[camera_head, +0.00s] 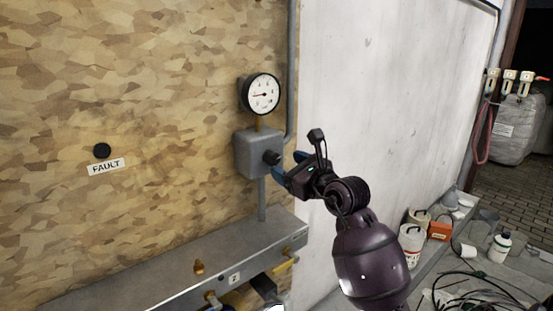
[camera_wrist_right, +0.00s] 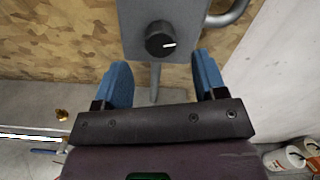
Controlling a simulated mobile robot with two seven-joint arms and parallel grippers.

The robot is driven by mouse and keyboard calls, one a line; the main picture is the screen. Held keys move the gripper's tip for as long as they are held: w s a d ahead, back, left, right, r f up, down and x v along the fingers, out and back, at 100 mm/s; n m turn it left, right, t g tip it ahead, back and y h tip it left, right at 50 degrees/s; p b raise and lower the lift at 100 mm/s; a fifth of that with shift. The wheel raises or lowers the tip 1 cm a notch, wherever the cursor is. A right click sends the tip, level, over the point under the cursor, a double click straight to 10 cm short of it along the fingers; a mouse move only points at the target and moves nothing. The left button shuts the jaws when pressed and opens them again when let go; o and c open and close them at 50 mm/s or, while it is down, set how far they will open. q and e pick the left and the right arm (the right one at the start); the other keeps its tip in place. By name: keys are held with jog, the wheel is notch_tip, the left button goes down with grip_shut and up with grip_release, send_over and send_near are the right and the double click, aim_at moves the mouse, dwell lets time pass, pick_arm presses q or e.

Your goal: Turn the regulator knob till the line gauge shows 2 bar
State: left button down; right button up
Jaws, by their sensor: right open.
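The regulator knob (camera_head: 271,157) is black and sits on the front of a grey box (camera_head: 249,151) on the board wall. In the right wrist view the knob (camera_wrist_right: 160,40) shows a white mark pointing right. The round line gauge (camera_head: 263,94) stands above the box. My right gripper (camera_head: 288,170) is open beside the knob in the head view. In the wrist view its blue fingers (camera_wrist_right: 162,82) are spread, with the knob beyond and between them, apparently untouched. My left gripper is not in view.
A grey ledge (camera_head: 170,268) with brass fittings (camera_head: 198,267) runs below the box. A grey pipe (camera_head: 291,70) passes right of the gauge. A FAULT label (camera_head: 105,167) is on the board at left.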

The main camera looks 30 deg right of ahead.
aim_at(275, 159)
jog(key=shift+w+a, duration=0.2)
jog(key=shift+w, duration=2.3)
jog(key=shift+c, duration=0.2)
jog(key=c, duration=0.9)
jog(key=shift+r+m+p, duration=0.15)
jog(key=shift+m+p, duration=0.35)
jog(key=shift+p, duration=0.5)
jog(key=shift+m+p, duration=0.4)
jog(key=shift+p, duration=0.1)
jog(key=o, duration=0.9)
jog(key=shift+o, duration=0.2)
